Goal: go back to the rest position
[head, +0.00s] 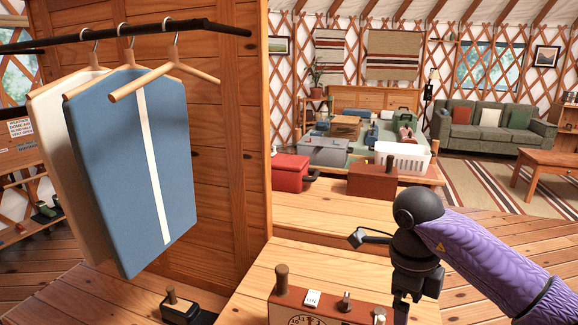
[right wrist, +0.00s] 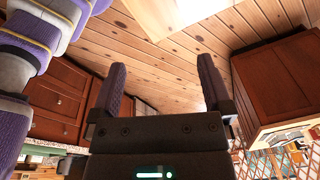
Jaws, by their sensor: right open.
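My right arm comes in from the right in the head view, its purple sleeve reaching to a dark wrist. My right gripper hangs low beside the red-brown box with knobs and a dial (head: 335,308); its fingertips are not clear there. In the right wrist view my right gripper (right wrist: 161,80) is open, with its two fingers wide apart and nothing between them. My left gripper is in neither view.
A blue garment (head: 130,170) and a pale one hang from a dark rail (head: 120,37) at the left, beside a wooden panel (head: 225,130). A red toolbox (head: 290,173) and a white basket (head: 403,157) stand farther back. Wooden floor lies open at the right.

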